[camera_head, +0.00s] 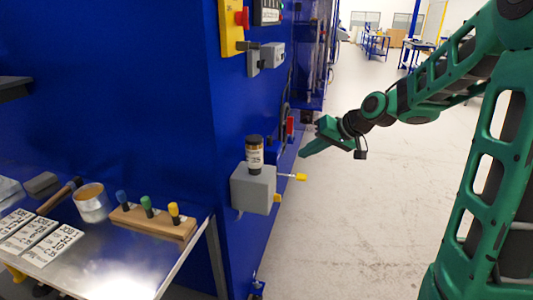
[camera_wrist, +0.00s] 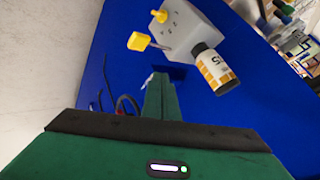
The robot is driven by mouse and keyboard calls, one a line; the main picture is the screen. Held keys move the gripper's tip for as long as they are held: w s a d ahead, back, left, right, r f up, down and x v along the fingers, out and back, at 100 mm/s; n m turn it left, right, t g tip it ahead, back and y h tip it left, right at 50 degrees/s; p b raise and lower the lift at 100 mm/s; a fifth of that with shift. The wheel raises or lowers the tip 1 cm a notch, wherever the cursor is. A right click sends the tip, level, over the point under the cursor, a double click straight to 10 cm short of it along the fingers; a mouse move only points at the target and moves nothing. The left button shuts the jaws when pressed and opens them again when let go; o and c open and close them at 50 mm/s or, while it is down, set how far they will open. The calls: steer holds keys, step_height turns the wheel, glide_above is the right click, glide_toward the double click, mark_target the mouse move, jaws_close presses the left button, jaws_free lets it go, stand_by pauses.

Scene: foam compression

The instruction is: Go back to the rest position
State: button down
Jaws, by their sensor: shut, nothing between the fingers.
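My gripper (camera_head: 306,153) is shut and empty, a green wedge held out in the air over the aisle floor, right of the grey box on the blue machine. In the wrist view my gripper (camera_wrist: 160,80) points toward the blue panel, with its fingers together. The grey box (camera_head: 252,190) is fixed to the machine's side, with a dark bottle with a white label (camera_head: 255,156) standing on it. A yellow-tipped lever (camera_head: 300,177) sticks out of the box toward my gripper, apart from it. The wrist view also shows the bottle (camera_wrist: 215,69) and the yellow lever tip (camera_wrist: 139,41).
A metal table (camera_head: 130,270) at left carries a wooden block with coloured-handled tools (camera_head: 150,218), a tin (camera_head: 92,202), a hammer (camera_head: 60,196) and printed cards (camera_head: 40,240). The blue machine (camera_head: 240,110) stands left of my arm. The floor (camera_head: 360,220) right of it is clear.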

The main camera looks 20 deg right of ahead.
steer(key=s+d+f+m+g+h, duration=0.1)
steer(key=s+d+g, duration=0.1)
steer(key=s, duration=1)
steer(key=s+d+f+m+g+h, duration=0.1)
steer(key=s+d, duration=0.4)
steer(key=s, duration=0.7)
steer(key=s+d+f+m+g+h, duration=0.2)
steer(key=s+d+g+h, duration=0.1)
steer(key=s, duration=1)
steer(key=shift+d+m+g, duration=0.15)
steer(key=shift+m+g, duration=0.15)
steer(key=shift+g, duration=0.5)
steer(key=shift+w, duration=0.1)
steer(key=w+a+r+t+h, duration=0.1)
steer(key=w+r, duration=0.2)
steer(key=w, duration=0.6)
steer(key=w+r+h, duration=0.1)
steer(key=w+r, duration=0.3)
steer(key=w, duration=0.4)
steer(key=w+a+r+t, duration=0.1)
steer(key=w+a+r, duration=0.1)
steer(key=w+a, duration=0.4)
steer(key=w+a+r+t, duration=0.1)
steer(key=w+a+r, duration=0.1)
steer(key=w+a, duration=0.4)
steer(key=w, duration=0.5)
steer(key=shift+w+r, duration=0.3)
